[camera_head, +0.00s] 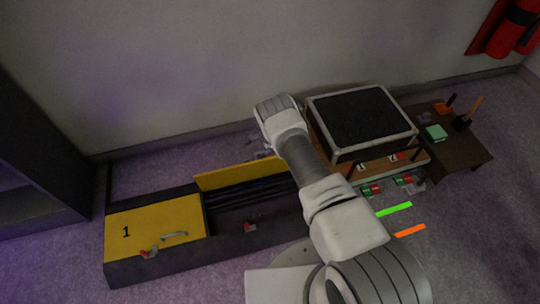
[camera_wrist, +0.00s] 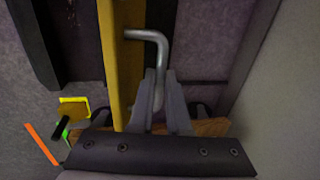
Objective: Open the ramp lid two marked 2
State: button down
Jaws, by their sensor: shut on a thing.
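The yellow lid two (camera_head: 238,174) stands tilted up from its dark ramp box (camera_head: 270,240) in the head view, with the compartment below it uncovered. Its number does not show. In the wrist view the lid appears edge-on as a yellow strip (camera_wrist: 122,60). Its silver bent handle (camera_wrist: 150,36) runs from the lid down between the fingers of my gripper (camera_wrist: 161,80). My gripper is shut on the handle. In the head view my arm hides part of the lid's right end and most of the gripper.
Yellow lid 1 (camera_head: 150,228) lies closed at left with a handle and red latch. Another red latch (camera_head: 250,227) sits on the box's front edge. Dark cables (camera_head: 245,192) lie in the open compartment. A black-topped case (camera_head: 362,117) and small dark table (camera_head: 455,140) stand right.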

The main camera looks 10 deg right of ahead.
jog(key=shift+w, duration=1.1)
jog(key=c, duration=0.9)
grip_release()
jog(key=shift+a, duration=0.1)
jog(key=s+r+p, duration=0.1)
jog(key=r+p, duration=0.1)
jog(key=r, duration=0.3)
jog(key=s+r+p, duration=0.1)
jog(key=r+p, duration=0.2)
jog(key=r, duration=0.3)
jog(key=s+r+p, duration=0.1)
jog(key=r+p, duration=0.1)
jog(key=r, duration=0.4)
jog(key=shift+s+d+p, duration=0.15)
jog(key=shift+d+p, duration=0.2)
